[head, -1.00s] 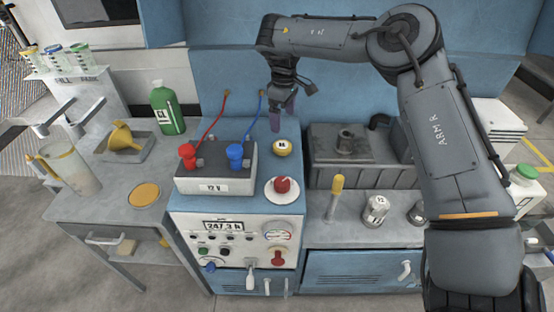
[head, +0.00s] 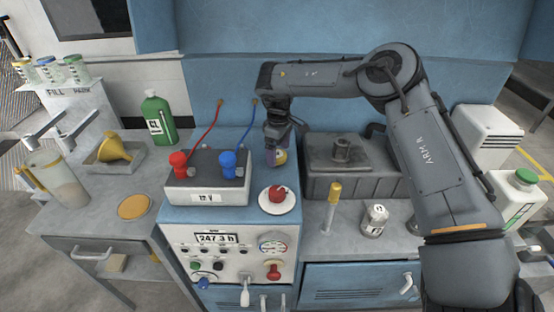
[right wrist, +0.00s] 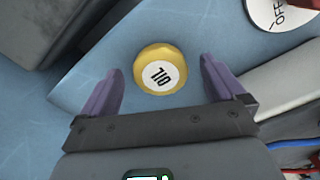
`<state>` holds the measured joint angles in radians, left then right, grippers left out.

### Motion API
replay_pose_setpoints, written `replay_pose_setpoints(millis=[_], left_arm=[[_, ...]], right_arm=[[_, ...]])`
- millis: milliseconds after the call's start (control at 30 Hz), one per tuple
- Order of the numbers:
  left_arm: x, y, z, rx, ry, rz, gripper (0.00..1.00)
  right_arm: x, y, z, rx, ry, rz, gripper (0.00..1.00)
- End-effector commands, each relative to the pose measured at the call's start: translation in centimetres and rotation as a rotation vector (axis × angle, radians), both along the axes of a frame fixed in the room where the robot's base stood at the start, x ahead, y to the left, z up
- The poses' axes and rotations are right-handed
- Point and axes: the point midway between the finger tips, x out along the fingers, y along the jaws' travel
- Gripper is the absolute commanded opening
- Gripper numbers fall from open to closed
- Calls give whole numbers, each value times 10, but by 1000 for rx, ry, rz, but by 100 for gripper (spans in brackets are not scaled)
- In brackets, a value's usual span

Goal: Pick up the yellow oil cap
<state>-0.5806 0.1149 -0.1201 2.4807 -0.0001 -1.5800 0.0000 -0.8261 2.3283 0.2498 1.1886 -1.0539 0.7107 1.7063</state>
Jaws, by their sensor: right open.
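The yellow oil cap (right wrist: 147,83) lies on the blue cabinet top, its white label reading OIL facing up. In the right wrist view it sits between and a little beyond the purple fingertips of my right gripper (right wrist: 160,88), with a gap on each side. In the head view the cap (head: 282,157) is partly hidden by my right gripper (head: 277,156), which hangs over it pointing down. My right gripper is open and empty. My left gripper is not in view.
A red knob on a white OFF disc (head: 277,198) is just in front of the cap. A 12 V battery (head: 206,185) with red and blue clamps stands to the left. A grey engine block (head: 350,180) stands close on the right.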

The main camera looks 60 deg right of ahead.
Motion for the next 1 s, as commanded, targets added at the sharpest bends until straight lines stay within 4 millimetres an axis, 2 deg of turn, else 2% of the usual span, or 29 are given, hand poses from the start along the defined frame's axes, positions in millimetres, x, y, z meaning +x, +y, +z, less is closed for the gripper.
replay_pose_setpoints(millis=[100, 367, 733, 1000], left_arm=[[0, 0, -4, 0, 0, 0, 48], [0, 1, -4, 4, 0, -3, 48], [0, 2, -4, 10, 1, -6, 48], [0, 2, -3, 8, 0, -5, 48]], right_arm=[[0, 0, -12, 1, 1, 0, 96], [0, 0, -13, 0, 0, 0, 95], [0, 0, -13, 0, 0, 0, 38], [0, 0, -11, 0, -1, 0, 36]])
